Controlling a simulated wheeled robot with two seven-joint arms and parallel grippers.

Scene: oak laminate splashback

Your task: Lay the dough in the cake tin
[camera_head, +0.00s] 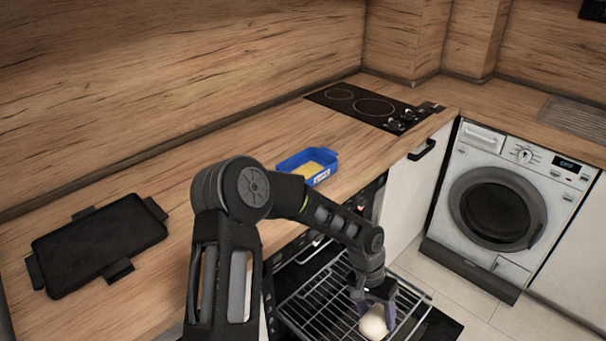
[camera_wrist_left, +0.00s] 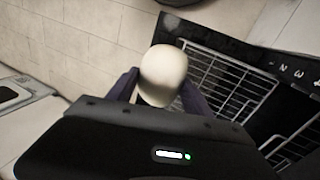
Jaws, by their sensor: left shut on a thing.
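The dough (camera_head: 373,323) is a pale, smooth, rounded lump. My left gripper (camera_head: 375,312) is shut on it, with a finger on each side, and holds it over the wire oven rack at the bottom of the head view. The dough (camera_wrist_left: 163,72) also shows in the left wrist view, between the dark fingers. A blue rectangular tin (camera_head: 291,163) with a yellow inside and a label on its front stands on the worktop, behind and left of the gripper. It looks like the cake tin. My right gripper is not in view.
A black flat tray with tabs (camera_head: 98,248) lies on the worktop at the left. The oven rack (camera_head: 318,297) is out below the worktop edge. A black hob (camera_head: 370,107) lies beyond the tin. A washing machine (camera_head: 500,205) stands at the right. Worktop around the tin is clear.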

